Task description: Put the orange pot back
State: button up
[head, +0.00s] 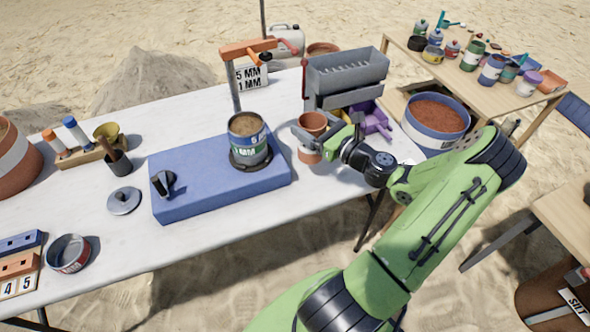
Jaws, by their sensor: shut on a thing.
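The orange pot (313,123) is at the right part of the white table, just right of the blue block. It looks upright, with an open top and a pale grey band between its orange upper and lower parts. My gripper (325,136) reaches in from the right and is shut on the pot's side. The fingertips are partly hidden against the pot. I cannot tell whether its base touches the table.
Left of the pot, a can of brown material (248,150) stands on the blue block (205,178). A grey hopper machine (345,78) and purple pieces (373,120) are close behind. An orange-topped stand (235,92) rises behind the can.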

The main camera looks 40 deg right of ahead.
aim_at(320, 158)
jog(key=f+b, duration=0.2)
jog(key=f, duration=0.3)
jog(key=f+b, duration=0.2)
jog(key=f, duration=0.2)
jog(key=shift+s+d+f, duration=0.1)
jog(key=shift+s+f, duration=0.1)
jog(key=shift+f, duration=0.15)
jog(key=shift+f, duration=0.15)
jog(key=o, duration=1.5)
